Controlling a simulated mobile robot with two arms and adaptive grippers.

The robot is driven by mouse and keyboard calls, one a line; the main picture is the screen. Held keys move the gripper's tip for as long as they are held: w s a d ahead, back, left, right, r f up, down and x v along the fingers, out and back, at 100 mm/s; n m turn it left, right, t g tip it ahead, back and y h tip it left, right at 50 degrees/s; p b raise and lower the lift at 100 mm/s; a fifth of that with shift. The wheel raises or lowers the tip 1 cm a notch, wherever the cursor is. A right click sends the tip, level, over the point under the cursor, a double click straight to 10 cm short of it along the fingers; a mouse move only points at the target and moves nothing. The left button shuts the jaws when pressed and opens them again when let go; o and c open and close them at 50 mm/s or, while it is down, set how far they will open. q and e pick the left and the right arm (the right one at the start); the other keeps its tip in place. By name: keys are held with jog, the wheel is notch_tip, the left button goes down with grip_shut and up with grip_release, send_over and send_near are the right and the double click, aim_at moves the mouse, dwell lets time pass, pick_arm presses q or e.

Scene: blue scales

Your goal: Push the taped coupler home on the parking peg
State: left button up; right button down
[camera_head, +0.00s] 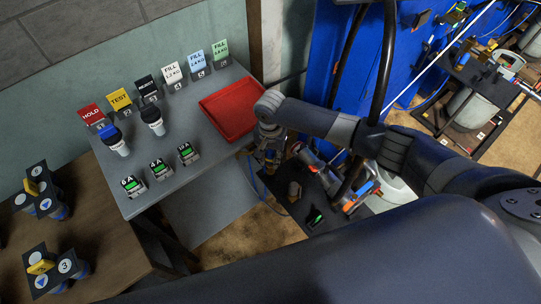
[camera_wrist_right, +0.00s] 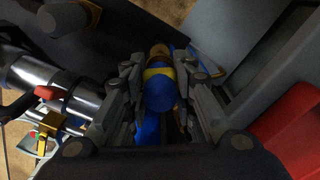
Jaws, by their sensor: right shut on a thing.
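My right gripper (camera_head: 270,153) hangs beside the right edge of the grey table, above a low dark stand. In the right wrist view, my right gripper (camera_wrist_right: 158,75) is shut on the taped coupler (camera_wrist_right: 160,95), a blue cylinder with a yellow band. A brass-coloured end shows just past the band. I cannot tell whether this end is part of the coupler or the parking peg, nor how far the coupler sits on a peg. In the head view the coupler is too small and covered to make out. My left gripper is not in view.
A red tray (camera_head: 230,110) lies on the grey table (camera_head: 188,133), with signs, capped bottles and small labelled units to its left. Silver cylinders (camera_wrist_right: 45,82) with a red lever (camera_wrist_right: 47,92) are close left of the gripper in the wrist view. Black hoses (camera_head: 383,70) hang near my right forearm.

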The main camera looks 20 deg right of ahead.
jog(key=shift+p, duration=0.45)
jog(key=shift+f+b, duration=0.75)
jog(key=shift+f, duration=0.75)
jog(key=shift+r, duration=0.15)
jog(key=shift+r+p, duration=1.1)
jog(key=shift+p, duration=0.3)
jog(key=shift+p, duration=0.45)
dwell(0.5)
jog(key=shift+p, duration=0.55)
dwell(0.4)
jog(key=shift+f+b, duration=0.75)
jog(key=shift+f, duration=0.5)
